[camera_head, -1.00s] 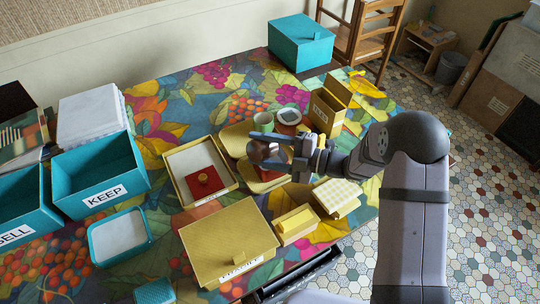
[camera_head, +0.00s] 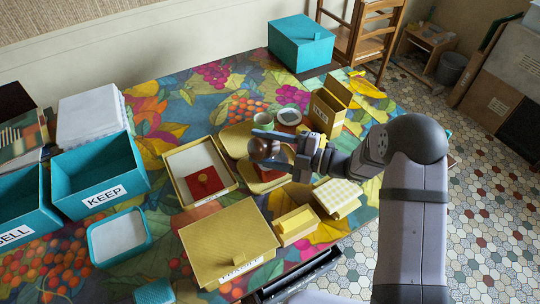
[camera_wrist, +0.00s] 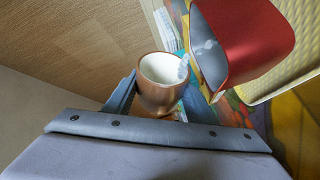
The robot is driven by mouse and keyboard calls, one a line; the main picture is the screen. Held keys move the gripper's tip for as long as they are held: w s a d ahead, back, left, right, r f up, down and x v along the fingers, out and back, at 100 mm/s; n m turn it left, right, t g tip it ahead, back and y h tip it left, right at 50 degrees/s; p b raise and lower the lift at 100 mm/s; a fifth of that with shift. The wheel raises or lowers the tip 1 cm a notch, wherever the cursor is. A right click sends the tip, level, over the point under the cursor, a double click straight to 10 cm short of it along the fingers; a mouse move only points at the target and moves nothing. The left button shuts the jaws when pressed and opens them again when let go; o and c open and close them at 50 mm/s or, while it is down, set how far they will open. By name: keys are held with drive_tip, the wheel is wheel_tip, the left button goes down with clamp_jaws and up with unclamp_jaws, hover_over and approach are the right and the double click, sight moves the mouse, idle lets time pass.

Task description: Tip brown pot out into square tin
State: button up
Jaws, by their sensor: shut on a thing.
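My gripper (camera_head: 268,149) is shut on the brown pot (camera_head: 262,147), which it holds tilted above the red square tin (camera_head: 270,173). In the wrist view the fingers (camera_wrist: 160,100) lie on either side of the brown pot (camera_wrist: 158,97), and its pale inside shows. The red square tin (camera_wrist: 262,40) is beside the pot's rim, its dark opening facing the pot. White stuff shows at the pot's rim and on the tin's inside. In the head view my gripper and the pot partly hide the tin.
A yellow tray (camera_head: 172,188) holding a red lid-like piece (camera_head: 205,182) lies left of the tin. A pale cup (camera_head: 264,118) and a round dish (camera_head: 289,116) stand behind. A yellow lidded box (camera_head: 326,110) is behind right; small yellow boxes (camera_head: 295,224) are in front.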

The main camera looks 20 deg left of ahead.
drive_tip(key=shift+s+a+n, duration=0.15)
drive_tip(key=shift+s+n, duration=0.05)
drive_tip(key=shift+n, duration=0.1)
drive_tip(key=shift+s+a+r+n+h+p, duration=0.15)
drive_tip(key=shift+r+n+h+p, duration=0.2)
drive_tip(key=shift+p, duration=0.2)
drive_tip(key=shift+s+a+r+n+h+p, duration=0.1)
drive_tip(key=shift+r+n+h+p, duration=0.2)
drive_tip(key=shift+n+p, duration=0.2)
drive_tip(key=shift+s+f+n+t+h, duration=0.3)
drive_tip(key=shift+f+n+h, duration=0.1)
drive_tip(key=shift+n, duration=0.25)
drive_tip(key=shift+s+a+f+n, duration=0.1)
drive_tip(key=shift+s+f+n, duration=0.05)
drive_tip(key=shift+n, duration=0.15)
drive_tip(key=shift+w+f, duration=0.1)
drive_tip(key=shift+w, duration=0.1)
